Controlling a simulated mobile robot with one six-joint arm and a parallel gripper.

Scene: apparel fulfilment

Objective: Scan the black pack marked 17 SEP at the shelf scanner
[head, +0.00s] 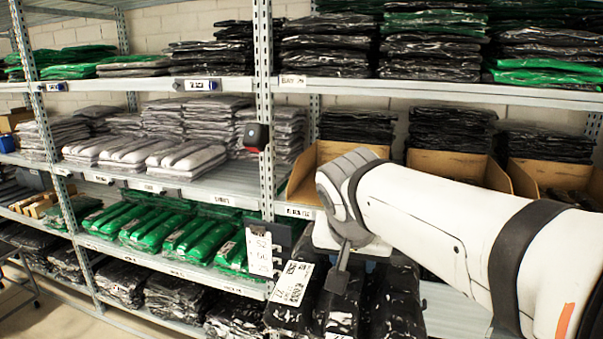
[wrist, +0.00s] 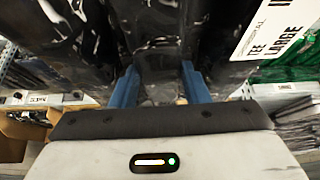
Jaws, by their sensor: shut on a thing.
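My gripper (wrist: 159,82) has its two blue fingers closed on a black plastic-wrapped pack (wrist: 160,30), which fills the upper wrist view. The pack also shows in the head view (head: 345,305), hanging below my wrist in front of the lower shelves. Its white label shows at the left in the head view (head: 292,283) and at the right in the wrist view (wrist: 275,32), where it reads TEE LARGE. I cannot read 17 SEP on it. A small black and red device, apparently the shelf scanner (head: 257,136), is on the upright post, above and left of the pack.
The shelf upright (head: 265,100) stands left of my arm. A white printed card (head: 259,249) hangs beside the pack. Cardboard bins (head: 460,166) with black packs sit behind my arm. Grey packs (head: 185,158) and green packs (head: 190,238) fill shelves at left. Floor shows at lower left.

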